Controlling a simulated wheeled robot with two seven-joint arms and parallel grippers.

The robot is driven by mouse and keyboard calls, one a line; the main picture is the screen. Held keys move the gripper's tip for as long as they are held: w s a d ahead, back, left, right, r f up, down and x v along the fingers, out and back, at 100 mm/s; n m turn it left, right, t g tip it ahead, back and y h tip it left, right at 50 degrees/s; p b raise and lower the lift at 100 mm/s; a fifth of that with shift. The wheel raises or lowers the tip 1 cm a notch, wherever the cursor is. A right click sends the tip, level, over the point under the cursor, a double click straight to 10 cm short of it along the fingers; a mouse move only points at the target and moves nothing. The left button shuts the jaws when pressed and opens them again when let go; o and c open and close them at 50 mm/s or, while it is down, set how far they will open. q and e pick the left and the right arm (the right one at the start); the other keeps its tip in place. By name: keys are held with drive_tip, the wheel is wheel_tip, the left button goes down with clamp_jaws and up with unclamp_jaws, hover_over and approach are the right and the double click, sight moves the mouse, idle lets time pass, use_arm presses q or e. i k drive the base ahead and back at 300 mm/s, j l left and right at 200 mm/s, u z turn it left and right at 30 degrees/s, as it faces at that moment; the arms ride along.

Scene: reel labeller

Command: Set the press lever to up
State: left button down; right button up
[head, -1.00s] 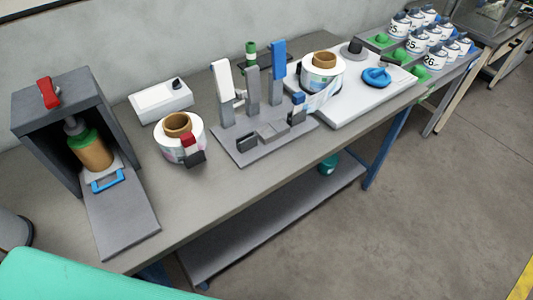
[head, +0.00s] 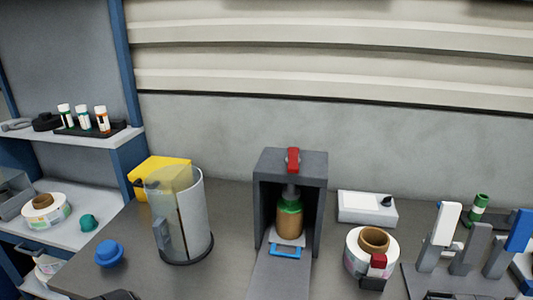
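A dark grey box-shaped press (head: 317,172) stands open-fronted on the bench against the wall. A short red lever (head: 293,160) sits at the top front edge of its housing; its exact angle is hard to tell. Inside, a grey plunger (head: 291,192) sits above a tan bottle (head: 289,222) with a green top. A small tray with a blue handle (head: 285,251) lies under the bottle, at the head of a grey ramp (head: 280,280). Neither of my grippers shows in the head view.
Left of the press stand a clear cylinder (head: 183,215), a yellow box (head: 158,172) and a blue knob (head: 109,253). To the right are a white box (head: 367,208), a label reel (head: 372,255) and a fixture with white (head: 446,222) and blue (head: 519,229) levers.

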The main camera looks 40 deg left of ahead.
sight(292, 159)
drive_tip(key=j+u, duration=0.1)
drive_tip(key=u, duration=0.3)
drive_tip(key=k+j+u, duration=0.1)
drive_tip(key=u, duration=0.3)
drive_tip(key=j+u, duration=0.15)
drive_tip(key=u, duration=0.2)
drive_tip(key=k, duration=0.05)
